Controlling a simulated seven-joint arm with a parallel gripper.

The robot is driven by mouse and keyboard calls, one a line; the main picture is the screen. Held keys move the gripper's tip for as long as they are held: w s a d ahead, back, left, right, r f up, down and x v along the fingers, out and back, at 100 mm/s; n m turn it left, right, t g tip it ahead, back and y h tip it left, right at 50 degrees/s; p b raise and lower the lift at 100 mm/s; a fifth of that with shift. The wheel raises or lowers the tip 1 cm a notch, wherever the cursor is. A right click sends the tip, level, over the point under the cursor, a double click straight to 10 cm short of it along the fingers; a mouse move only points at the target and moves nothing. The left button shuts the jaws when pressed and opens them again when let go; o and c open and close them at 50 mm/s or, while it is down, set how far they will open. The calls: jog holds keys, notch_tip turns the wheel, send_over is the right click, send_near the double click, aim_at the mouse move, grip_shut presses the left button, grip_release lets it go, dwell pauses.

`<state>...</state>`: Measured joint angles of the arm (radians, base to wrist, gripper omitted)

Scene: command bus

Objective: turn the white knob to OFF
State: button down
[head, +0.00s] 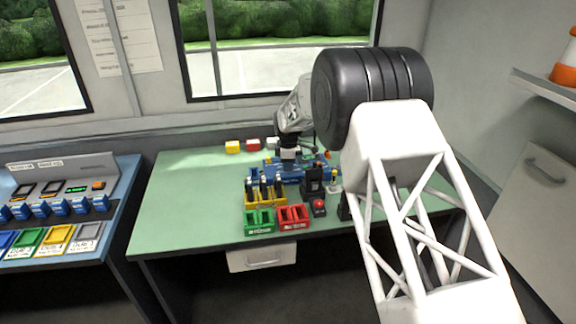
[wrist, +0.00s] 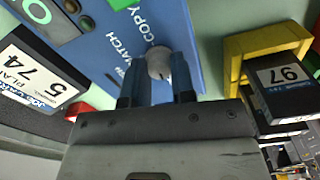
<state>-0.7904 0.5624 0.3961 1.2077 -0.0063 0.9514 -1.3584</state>
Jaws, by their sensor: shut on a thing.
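The white knob (wrist: 158,62) sits on a blue panel (wrist: 112,50) in the wrist view, with the printed words "WATCH" and "COPY" beside it. My gripper (wrist: 158,80) has its two dark fingers on either side of the knob and is shut on it. No "OFF" mark can be read, and the knob's setting cannot be told. In the head view the blue panel (head: 270,167) lies on the green table, and my gripper (head: 288,157) is over it. The knob is hidden there.
A yellow rack (head: 265,198), a green tray (head: 258,221) and a red tray (head: 293,217) stand at the table's front. A black device with a red button (head: 319,206) stands beside them. Small blocks lie at the back. The table's left side (head: 185,205) is clear.

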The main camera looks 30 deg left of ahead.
jog(key=shift+n, duration=0.4)
jog(key=shift+f, duration=0.1)
jog(key=c, duration=0.9)
grip_release()
jog(key=shift+c, duration=0.2)
jog(key=shift+r, duration=0.25)
jog(key=shift+s+d+r, duration=0.1)
jog(key=shift+r, duration=3.65)
